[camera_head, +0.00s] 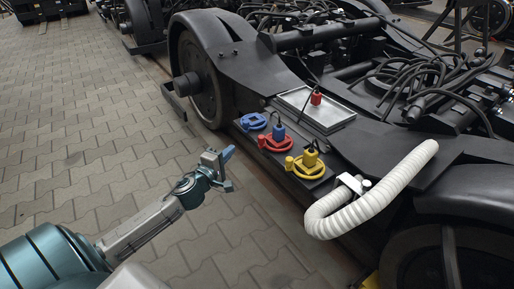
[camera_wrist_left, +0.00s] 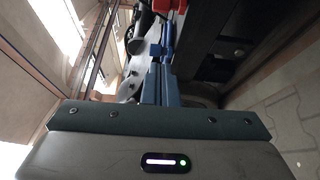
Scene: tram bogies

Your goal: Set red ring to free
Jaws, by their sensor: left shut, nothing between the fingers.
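The red ring (camera_head: 279,147) is a flat piece with a handle-like tab. It lies on the dark ledge of the bogie, between the blue ring (camera_head: 253,122) and the yellow ring (camera_head: 305,173). A blue plug (camera_head: 278,132) stands upright at the red ring. A yellow plug (camera_head: 310,158) stands at the yellow ring, and the blue ring looks empty. A red plug (camera_head: 316,98) stands on a silver plate (camera_head: 338,118). My left gripper (camera_head: 228,154) is shut and empty, left of the ledge and apart from the rings. Its fingers show in the left wrist view (camera_wrist_left: 161,72). My right gripper is not in view.
A ribbed white hose (camera_head: 372,202) curves over the bogie's edge right of the yellow ring. A large wheel (camera_head: 200,80) stands behind the ledge to the left. Dark cables lie over the bogie's top. The paved floor (camera_head: 85,130) at left is clear.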

